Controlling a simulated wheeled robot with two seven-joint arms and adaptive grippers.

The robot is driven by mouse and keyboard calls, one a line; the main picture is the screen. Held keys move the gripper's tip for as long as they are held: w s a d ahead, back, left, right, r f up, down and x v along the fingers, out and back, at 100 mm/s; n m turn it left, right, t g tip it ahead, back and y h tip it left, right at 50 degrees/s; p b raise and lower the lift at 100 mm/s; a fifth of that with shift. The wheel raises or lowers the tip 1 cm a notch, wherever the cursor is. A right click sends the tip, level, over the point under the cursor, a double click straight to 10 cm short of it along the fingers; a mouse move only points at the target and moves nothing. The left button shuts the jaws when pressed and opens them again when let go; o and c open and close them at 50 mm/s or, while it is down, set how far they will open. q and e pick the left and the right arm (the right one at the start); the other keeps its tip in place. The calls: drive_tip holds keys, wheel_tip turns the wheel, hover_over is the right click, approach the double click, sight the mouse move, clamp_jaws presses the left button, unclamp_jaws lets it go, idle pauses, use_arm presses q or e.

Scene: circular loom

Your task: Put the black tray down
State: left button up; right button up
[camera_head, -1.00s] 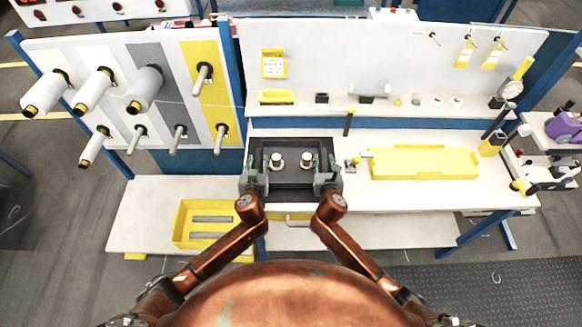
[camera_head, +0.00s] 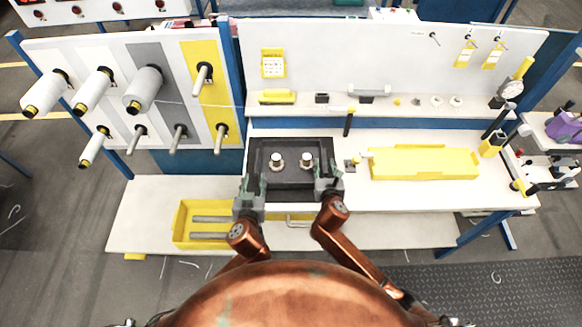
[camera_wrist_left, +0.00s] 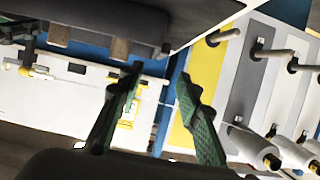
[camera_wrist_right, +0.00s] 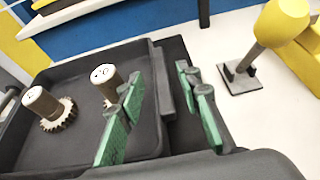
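The black tray (camera_head: 290,184) sits at the front of the white table in the head view, with two capped cylinders (camera_head: 277,160) (camera_head: 306,160) standing in it. My left gripper (camera_head: 254,184) is at the tray's front left corner. In the left wrist view its green fingers (camera_wrist_left: 158,88) are spread with nothing between them, and the dark tray side (camera_wrist_left: 110,22) is beyond them. My right gripper (camera_head: 328,182) is at the tray's right side. In the right wrist view its fingers (camera_wrist_right: 160,85) stand apart on either side of the tray's wall (camera_wrist_right: 160,100), with gaps showing.
A yellow tray (camera_head: 424,163) lies to the right on the table, beyond a small yellow-topped part (camera_head: 352,162). A yellow bin (camera_head: 185,222) stands on the lower shelf at left. A panel with white spools (camera_head: 145,88) rises at back left.

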drive_tip(key=v, duration=0.9)
drive_tip(key=shift+s, duration=0.1)
